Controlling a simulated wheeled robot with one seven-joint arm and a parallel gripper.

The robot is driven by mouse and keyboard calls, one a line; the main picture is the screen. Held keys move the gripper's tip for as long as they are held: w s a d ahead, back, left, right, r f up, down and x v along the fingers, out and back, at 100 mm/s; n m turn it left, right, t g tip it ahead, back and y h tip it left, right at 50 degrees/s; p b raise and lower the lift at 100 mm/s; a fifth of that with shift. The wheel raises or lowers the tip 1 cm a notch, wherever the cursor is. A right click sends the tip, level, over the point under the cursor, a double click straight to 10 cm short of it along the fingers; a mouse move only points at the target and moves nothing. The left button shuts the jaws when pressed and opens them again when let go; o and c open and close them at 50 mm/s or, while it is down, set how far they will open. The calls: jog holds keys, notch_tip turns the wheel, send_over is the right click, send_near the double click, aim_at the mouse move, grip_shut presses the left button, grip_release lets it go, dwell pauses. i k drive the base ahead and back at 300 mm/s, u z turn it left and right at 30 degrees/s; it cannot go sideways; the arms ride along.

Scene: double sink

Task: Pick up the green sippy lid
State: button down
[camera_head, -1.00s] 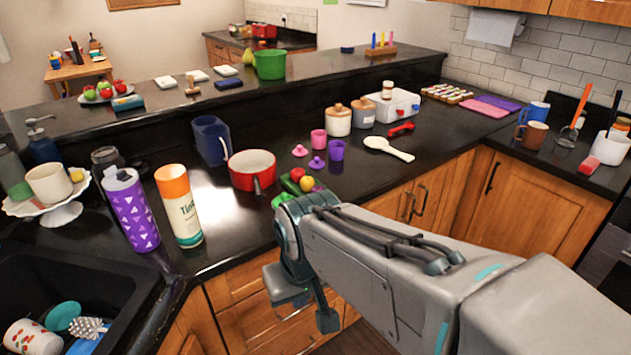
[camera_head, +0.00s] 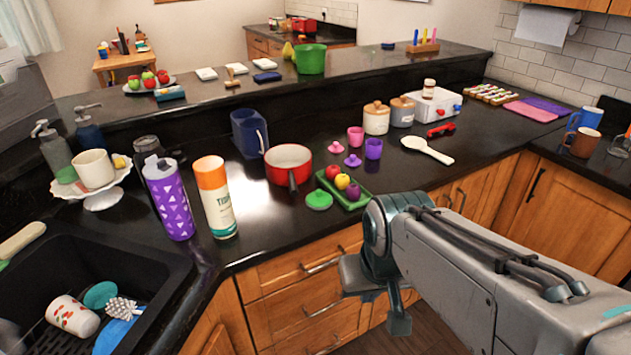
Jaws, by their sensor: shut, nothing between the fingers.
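The green sippy lid (camera_head: 319,200) lies flat on the dark counter near its front edge. It is just left of a green tray (camera_head: 352,203) and fully visible. My gripper (camera_head: 398,322) hangs low in front of the counter, to the right of and below the lid in the picture. It is shut and empty, clear of the lid. My arm hides part of the counter front and drawers. A pink lid (camera_head: 335,147) and a purple lid (camera_head: 352,160) lie farther back.
A red pot (camera_head: 288,167) stands behind the lid, its handle toward the front. Fruit lies on the green tray. A pink cup (camera_head: 355,137) and purple cup (camera_head: 373,149) stand behind. The tall bottle (camera_head: 216,200) is left. Counter between bottle and lid is clear.

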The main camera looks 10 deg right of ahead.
aim_at(318, 200)
jog(key=z, duration=0.45)
jog(key=k, duration=0.55)
jog(key=u, duration=0.2)
jog(key=i, duration=1.35)
jog(key=z, duration=0.75)
